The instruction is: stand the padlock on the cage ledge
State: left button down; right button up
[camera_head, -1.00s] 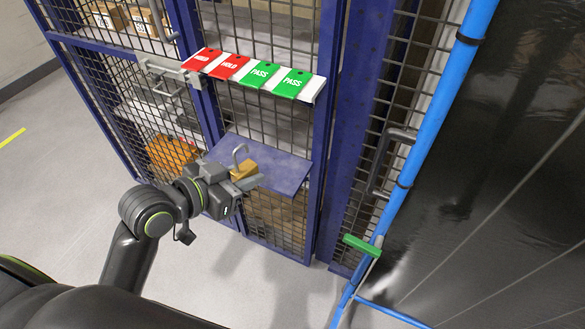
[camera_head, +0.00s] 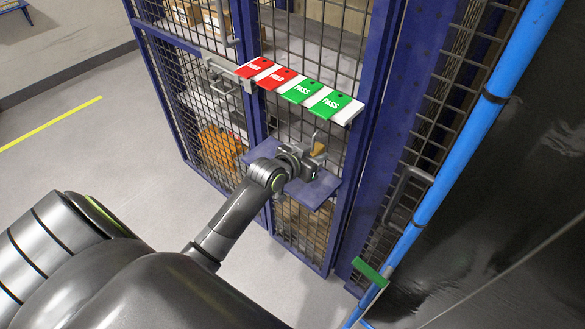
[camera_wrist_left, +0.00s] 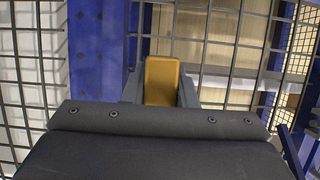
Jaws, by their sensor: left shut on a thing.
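The padlock (camera_head: 319,149) has a small brass-coloured body; in the head view it is partly hidden by my gripper. My left gripper (camera_head: 314,162) is shut on it, close to the cage mesh. In the left wrist view the brass body (camera_wrist_left: 162,80) sits between the two fingers, with the mesh behind it. The blue cage ledge (camera_head: 325,190) lies below my gripper, partly covered by the wrist. I cannot tell whether the padlock touches the ledge. My right gripper is not in view.
Red and green tags (camera_head: 300,91) hang on a white strip above the ledge. A grey latch (camera_head: 222,76) is left of them. A blue pipe (camera_head: 470,130) and a green handle (camera_head: 370,273) are at the right. Floor at left is clear.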

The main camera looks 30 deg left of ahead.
pick_arm(q)
send_over(312, 184)
notch_tip(312, 184, down, 5)
jog(key=shift+f, duration=2.4)
jog(key=shift+f, duration=0.2)
jog(key=c, duration=1.2)
grip_release()
jog(key=shift+o, duration=0.2)
